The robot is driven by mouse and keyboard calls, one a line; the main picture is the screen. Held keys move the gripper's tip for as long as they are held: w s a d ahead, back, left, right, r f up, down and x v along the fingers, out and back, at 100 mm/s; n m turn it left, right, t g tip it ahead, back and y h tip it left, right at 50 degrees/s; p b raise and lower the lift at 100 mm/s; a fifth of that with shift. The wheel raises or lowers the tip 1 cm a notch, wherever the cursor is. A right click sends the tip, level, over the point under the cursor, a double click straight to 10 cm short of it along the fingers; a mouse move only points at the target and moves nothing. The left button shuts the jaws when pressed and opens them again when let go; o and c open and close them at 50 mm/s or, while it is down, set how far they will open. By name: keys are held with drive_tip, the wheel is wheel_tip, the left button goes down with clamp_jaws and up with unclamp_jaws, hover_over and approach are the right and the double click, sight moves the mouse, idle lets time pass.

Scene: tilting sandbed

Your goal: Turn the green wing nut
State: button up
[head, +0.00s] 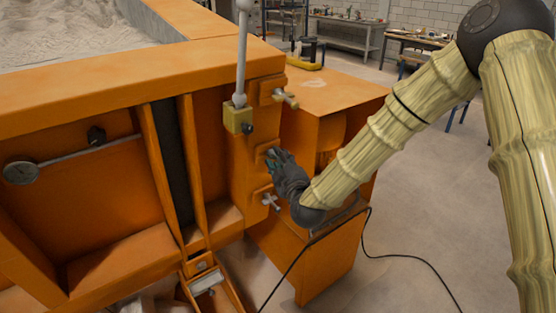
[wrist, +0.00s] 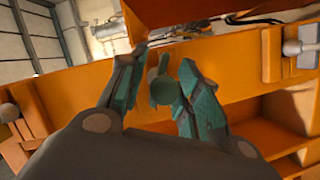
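The green wing nut (wrist: 163,90) sits in front of an orange panel in the wrist view, between the two teal-padded fingers of my gripper (wrist: 163,62). The fingers are apart, one on each side of the nut. The right finger is very near the nut; I cannot tell whether it touches. A gap shows between the left finger and the nut. In the head view my gripper (head: 272,158) is at the orange frame's right end, and its fingers hide the nut there.
A tan wing nut (head: 286,98) is above my gripper and a grey one (head: 270,201) below it. A grey lever (head: 241,55) rises from a yellow block (head: 238,118) to the left. An orange cabinet (head: 345,95) stands close behind. A black cable (head: 410,257) crosses the floor.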

drive_tip(key=shift+c, duration=0.2)
clamp_jaws()
